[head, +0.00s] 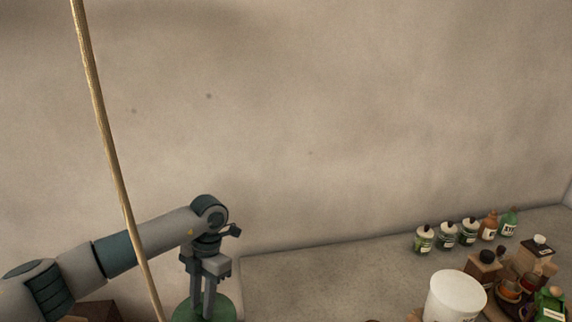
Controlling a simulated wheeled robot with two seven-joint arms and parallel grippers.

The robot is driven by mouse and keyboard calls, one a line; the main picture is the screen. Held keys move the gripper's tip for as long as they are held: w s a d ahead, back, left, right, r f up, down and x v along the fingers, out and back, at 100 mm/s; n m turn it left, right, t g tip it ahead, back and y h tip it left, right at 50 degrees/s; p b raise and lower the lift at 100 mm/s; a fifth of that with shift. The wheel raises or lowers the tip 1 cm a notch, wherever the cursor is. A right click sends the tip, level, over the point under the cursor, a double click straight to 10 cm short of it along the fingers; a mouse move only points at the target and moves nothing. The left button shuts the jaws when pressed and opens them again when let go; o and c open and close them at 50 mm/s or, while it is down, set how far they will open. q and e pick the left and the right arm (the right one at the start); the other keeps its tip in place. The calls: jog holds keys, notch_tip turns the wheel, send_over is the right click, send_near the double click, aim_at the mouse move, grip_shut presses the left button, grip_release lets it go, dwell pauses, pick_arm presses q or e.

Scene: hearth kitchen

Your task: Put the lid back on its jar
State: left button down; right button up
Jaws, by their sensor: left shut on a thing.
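My left gripper (203,304) comes in from the left and points straight down at the bottom of the head view. Its fingers are shut on the middle of a round green thing (226,308), which looks like the lid. The lower part of that green thing is cut off by the picture's edge, so I cannot tell what is under it. No jar that I can tell is the lid's own shows. My right gripper is not in view.
A grey counter (320,275) runs along the wall, its middle bare. At right stand a white container (455,297), several small labelled jars (446,235) and bottles (509,222), and crowded boxes (484,266). A thin wooden pole (108,145) crosses in front of my left arm.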

pick_arm(q)
jog(key=s+r+m+t+h, duration=0.1)
jog(key=s+r+m+t, duration=0.2)
jog(key=m, duration=1.1)
jog(key=s+r+m+t, duration=0.2)
jog(key=s+r+m, duration=0.6)
jog(key=m, duration=0.7)
notch_tip(320, 180, up, 2)
jog(key=shift+r+t+h, duration=0.25)
jog(key=shift+t+h, duration=0.15)
jog(key=shift+s, duration=0.1)
